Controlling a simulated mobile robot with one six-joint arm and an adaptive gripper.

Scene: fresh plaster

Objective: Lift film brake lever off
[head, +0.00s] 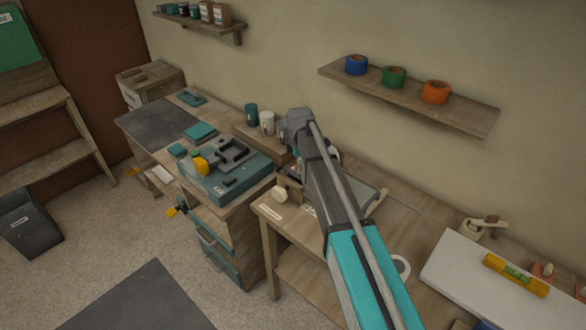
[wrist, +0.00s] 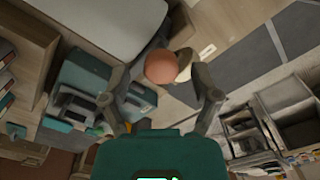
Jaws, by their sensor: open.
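A round salmon-pink knob (wrist: 161,67) shows in the wrist view between the fingers of my gripper (wrist: 160,84). It may be the end of the film brake lever; no lever shaft is clear below it. My gripper is open, with one finger on each side of the knob. I cannot tell whether either finger touches it. A cream piece (wrist: 185,69) shows just behind the knob; a cream block (head: 280,193) also sits at the left end of the wooden bench in the head view. My arm hides the gripper and the knob there.
A teal machine (head: 228,180) stands on the drawer cabinet left of the wooden bench (head: 290,218). A white board with a yellow level (head: 515,275) lies at the right. A wall shelf with tape rolls (head: 394,77) hangs above.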

